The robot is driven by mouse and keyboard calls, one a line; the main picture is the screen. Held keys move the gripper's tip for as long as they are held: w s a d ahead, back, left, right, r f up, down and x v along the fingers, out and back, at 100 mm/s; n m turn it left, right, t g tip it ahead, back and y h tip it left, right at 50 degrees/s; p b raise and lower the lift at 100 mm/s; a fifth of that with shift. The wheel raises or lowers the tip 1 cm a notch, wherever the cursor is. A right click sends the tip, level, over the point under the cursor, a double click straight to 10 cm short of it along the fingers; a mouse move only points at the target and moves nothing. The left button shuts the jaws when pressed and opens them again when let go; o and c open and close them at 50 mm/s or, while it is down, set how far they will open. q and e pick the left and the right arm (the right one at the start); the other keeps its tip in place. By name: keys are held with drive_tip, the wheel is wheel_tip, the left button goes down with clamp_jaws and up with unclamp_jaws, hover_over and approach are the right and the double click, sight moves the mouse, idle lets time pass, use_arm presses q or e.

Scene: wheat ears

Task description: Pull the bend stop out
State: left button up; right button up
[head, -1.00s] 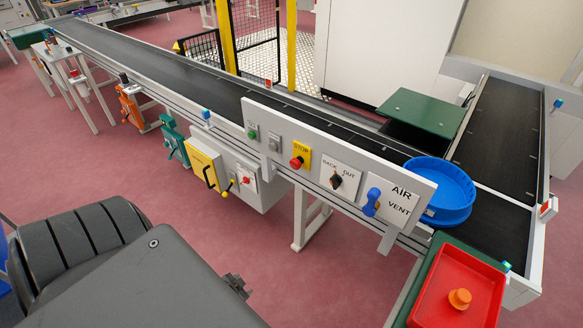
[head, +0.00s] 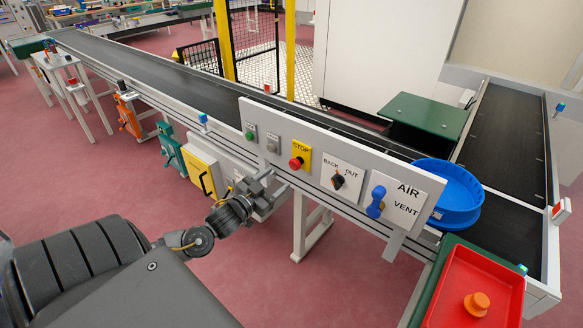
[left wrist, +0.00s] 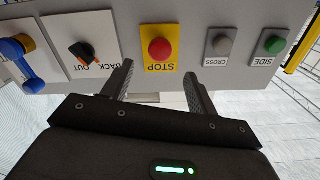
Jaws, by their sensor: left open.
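A grey control panel (head: 300,178) runs along the front of the conveyor. It carries a black BACK/OUT selector knob (head: 338,181), a red STOP button (head: 296,163) on a yellow plate, and a blue AIR/VENT lever (head: 376,202). No part in view is labelled as a bend stop. My left gripper (head: 270,188) is open and empty, in front of the panel below the STOP button. In the left wrist view its two fingers (left wrist: 160,68) point at the panel, with the red button (left wrist: 160,49) ahead between them and the black knob (left wrist: 83,52) to the left.
A blue round tub (head: 445,200) sits on the belt at the right corner. A red tray (head: 455,290) with an orange knob-shaped piece stands at the lower right. A yellow box (head: 203,172) and a teal unit (head: 170,147) hang under the conveyor's front. Pink floor is clear in front.

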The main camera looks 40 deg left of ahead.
sight(293, 166)
use_arm(q)
drive_tip(key=w, duration=0.8)
drive_tip(key=shift+w+a+p, duration=0.15)
drive_tip(key=shift+w+p, duration=0.2)
drive_tip(key=shift+p, duration=0.05)
drive_tip(key=shift+c, duration=0.2)
